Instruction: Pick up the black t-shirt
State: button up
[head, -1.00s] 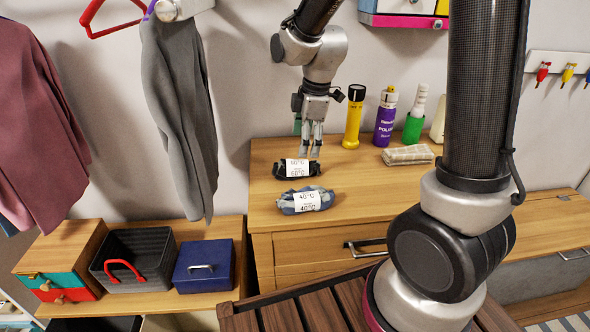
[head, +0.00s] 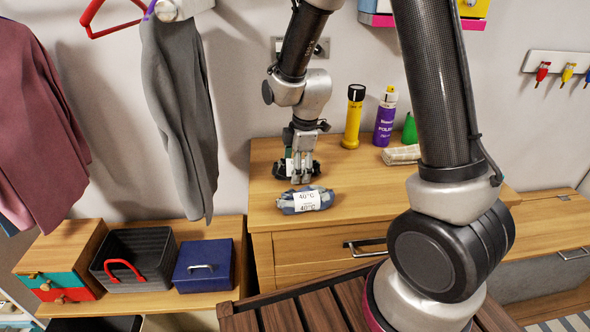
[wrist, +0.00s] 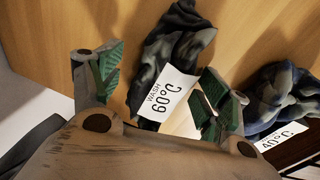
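The black t-shirt (head: 279,171) is a rolled dark bundle on the wooden cabinet top, mostly hidden behind my gripper (head: 300,176) in the head view. In the wrist view the black t-shirt (wrist: 172,48) shows dark, patterned cloth and a white label reading "WASH 60°C". My gripper (wrist: 157,85) is open there, its green-padded fingers apart on either side of the label end of the bundle. Whether the fingers touch the cloth I cannot tell.
A grey-blue rolled bundle (head: 305,200) labelled 40°C lies close in front; it also shows in the wrist view (wrist: 272,98). A yellow flashlight (head: 353,117) and a purple can (head: 385,117) stand behind to the right. A folded cloth (head: 402,155) lies right. The cabinet top's middle right is clear.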

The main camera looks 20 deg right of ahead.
jog(key=c, duration=1.1)
jog(key=shift+o, duration=0.2)
